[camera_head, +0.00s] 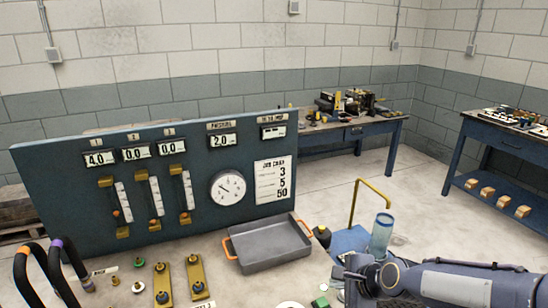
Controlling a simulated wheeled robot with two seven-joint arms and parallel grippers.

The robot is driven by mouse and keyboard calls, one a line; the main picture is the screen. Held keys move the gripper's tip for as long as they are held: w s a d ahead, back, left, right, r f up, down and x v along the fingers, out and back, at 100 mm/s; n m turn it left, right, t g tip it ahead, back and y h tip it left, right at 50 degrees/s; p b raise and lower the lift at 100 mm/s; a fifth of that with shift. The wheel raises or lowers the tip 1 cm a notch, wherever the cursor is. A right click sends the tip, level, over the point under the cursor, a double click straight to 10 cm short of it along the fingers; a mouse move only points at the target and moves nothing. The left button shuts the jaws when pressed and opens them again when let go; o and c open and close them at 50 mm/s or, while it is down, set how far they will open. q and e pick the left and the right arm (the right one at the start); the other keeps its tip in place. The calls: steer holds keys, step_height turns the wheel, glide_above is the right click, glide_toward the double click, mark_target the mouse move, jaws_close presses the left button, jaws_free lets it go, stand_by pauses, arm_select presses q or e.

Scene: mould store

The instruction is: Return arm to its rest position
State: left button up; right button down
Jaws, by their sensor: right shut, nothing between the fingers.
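My right arm (440,283) comes in from the right along the bottom of the head view. Its gripper (340,280) is shut and empty, pointing left over the front right part of the bench. It is to the right of and nearer than the grey tray (268,247). No object is held in it. My left gripper is not in view.
A blue panel (60,195) with displays and a round gauge (227,188) stands behind the bench. Brass-coloured plates (195,277) and black hoses (62,262) are at left. A clear blue cylinder (381,232) stands just behind my right arm. Open floor lies beyond.

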steer(key=s+d+r+n+g, duration=0.1)
steer(key=s+d+r+n, duration=0.1)
steer(key=s+n, duration=0.6)
steer(key=s+d+r+n, duration=0.2)
steer(key=s+n, duration=0.6)
steer(key=s, duration=0.8)
steer(key=shift+r+g+h, duration=0.25)
steer(key=shift+g+h, duration=0.05)
steer(key=shift+g, duration=0.1)
